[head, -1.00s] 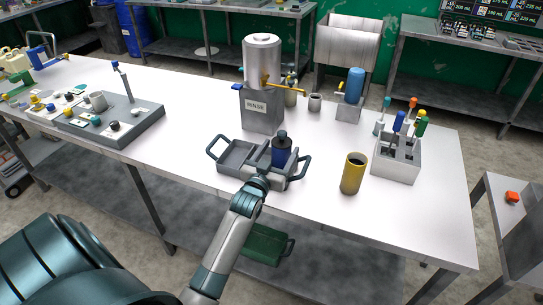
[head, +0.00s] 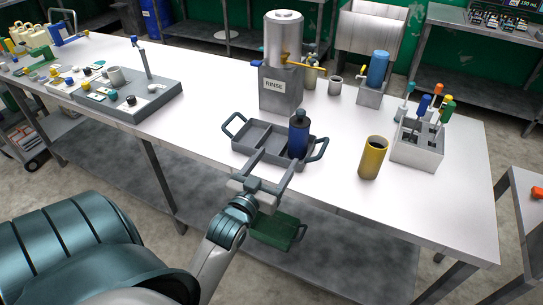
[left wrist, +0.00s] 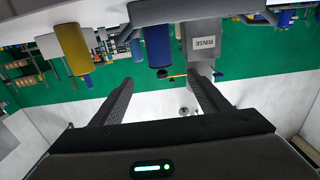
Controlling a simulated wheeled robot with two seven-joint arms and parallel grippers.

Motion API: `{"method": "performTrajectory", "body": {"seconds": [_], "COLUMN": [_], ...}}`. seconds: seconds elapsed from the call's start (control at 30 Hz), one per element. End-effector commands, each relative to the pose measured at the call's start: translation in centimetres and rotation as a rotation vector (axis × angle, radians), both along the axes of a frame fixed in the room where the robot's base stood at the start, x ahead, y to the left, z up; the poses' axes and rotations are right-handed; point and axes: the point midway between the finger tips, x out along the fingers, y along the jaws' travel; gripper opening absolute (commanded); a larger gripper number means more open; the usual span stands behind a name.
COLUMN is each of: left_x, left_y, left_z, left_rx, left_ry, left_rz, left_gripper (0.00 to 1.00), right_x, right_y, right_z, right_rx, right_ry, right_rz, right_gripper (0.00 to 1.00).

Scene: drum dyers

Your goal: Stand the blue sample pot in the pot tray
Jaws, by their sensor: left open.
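The blue sample pot (head: 298,138), dark blue with a dark cap, stands upright in the right compartment of the grey pot tray (head: 243,139). It also shows upside down in the left wrist view (left wrist: 157,45). The tray has a handle at each end, and its left compartment is empty. My left gripper (head: 275,160) is open and empty at the front edge of the tray, its fingers pointing toward the pot. In the left wrist view the pot is beyond the open fingertips (left wrist: 160,80), apart from them. My right gripper is not in view.
A yellow cylinder (head: 373,158) stands right of the tray, near a grey rack (head: 418,150) of coloured-topped tools. The rinse unit (head: 281,88) stands behind the tray.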

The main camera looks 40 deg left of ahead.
Motion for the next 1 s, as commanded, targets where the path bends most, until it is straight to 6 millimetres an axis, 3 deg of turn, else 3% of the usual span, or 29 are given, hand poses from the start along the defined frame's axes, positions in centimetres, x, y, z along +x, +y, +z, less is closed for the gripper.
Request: {"method": "performTrajectory", "body": {"seconds": [0.23, 1.0], "left_x": [-1.7, -1.8], "left_y": [-0.4, -0.5], "left_z": [0.0, 0.0], "left_rx": [-0.001, 0.000], "left_ry": [0.000, -0.001], "left_rz": [0.000, 0.000], "left_gripper": [0.69, 0.69], "right_x": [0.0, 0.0], "right_y": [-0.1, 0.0], "right_z": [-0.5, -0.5], "right_rx": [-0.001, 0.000], "right_ry": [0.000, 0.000], "right_rz": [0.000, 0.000], "right_gripper": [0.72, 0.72]}}
